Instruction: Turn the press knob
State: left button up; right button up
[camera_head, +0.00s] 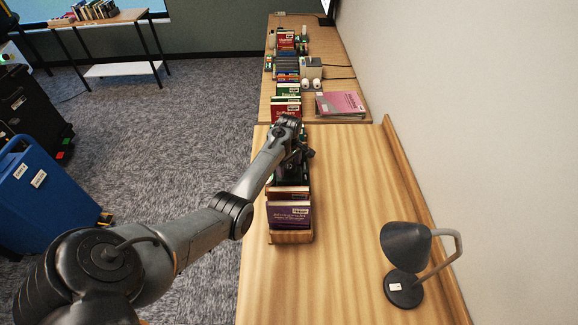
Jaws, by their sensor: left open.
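My left arm reaches in from the lower left. My left gripper (296,160) is over the wooden desk (345,200), above the far part of a row of books in a wooden holder (291,238). It is small and dark here, and its fingers partly blend with the books behind. I see nothing held in it. I cannot make out a press knob; my arm and gripper hide part of the holder and the desk behind it. My right gripper is not in view.
A dark desk lamp (405,250) stands at the right front. Farther back are more books (286,105), a pink book (340,103) and a grey box (312,67). A blue bin (45,205) stands at left. The desk's middle right is clear.

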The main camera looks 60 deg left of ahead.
pick_arm(q)
jog(key=shift+f, duration=0.25)
jog(key=shift+c, duration=0.5)
jog(key=c, duration=1)
jog(key=shift+o, duration=0.2)
